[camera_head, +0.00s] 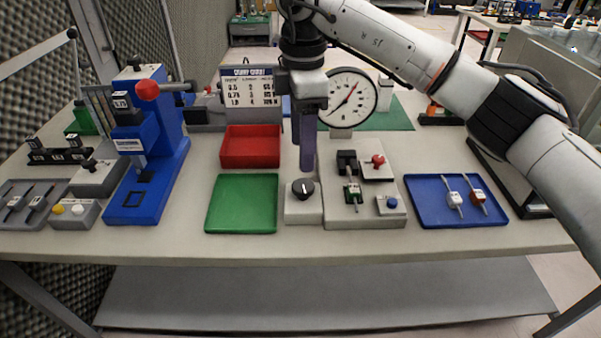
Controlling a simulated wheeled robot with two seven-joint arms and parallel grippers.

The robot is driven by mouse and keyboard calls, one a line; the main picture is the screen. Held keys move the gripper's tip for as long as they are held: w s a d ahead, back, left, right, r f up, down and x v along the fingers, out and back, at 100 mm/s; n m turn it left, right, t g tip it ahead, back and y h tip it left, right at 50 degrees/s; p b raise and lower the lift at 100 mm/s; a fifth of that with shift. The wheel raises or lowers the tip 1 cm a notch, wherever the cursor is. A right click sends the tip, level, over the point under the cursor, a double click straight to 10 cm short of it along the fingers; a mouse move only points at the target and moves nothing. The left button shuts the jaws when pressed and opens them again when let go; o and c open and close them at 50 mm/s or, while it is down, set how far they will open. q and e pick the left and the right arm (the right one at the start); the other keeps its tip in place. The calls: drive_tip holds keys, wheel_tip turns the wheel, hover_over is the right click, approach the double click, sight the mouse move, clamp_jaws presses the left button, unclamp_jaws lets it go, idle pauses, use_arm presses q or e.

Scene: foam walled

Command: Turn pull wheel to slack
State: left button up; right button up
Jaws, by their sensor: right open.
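A black round knob (303,189) with a white pointer mark sits on a pale block at the table's front middle; it looks like the pull wheel. Its mark stands about upright in the picture. Any lettering around it is too small to read. My right gripper (304,166) points down just above and behind the knob. Its purple fingers are open, one largely overlapping the other from this view, with nothing seen between them. I cannot tell whether they touch the knob. A round dial gauge (351,98) with a red needle stands behind to the right. My left gripper is not in view.
A green tray (242,203) and a red bin (250,147) lie left of the knob. A fixture plate (364,213) with small parts is close on the right, then a blue tray (431,205). A blue press (148,170) and a printed chart (249,86) stand behind and left.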

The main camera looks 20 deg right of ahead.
sight(303, 185)
wheel_tip(303, 185, down, 10)
drive_tip(key=shift+d+p, duration=0.1)
drive_tip(key=shift+p, duration=0.5)
drive_tip(key=c, duration=1)
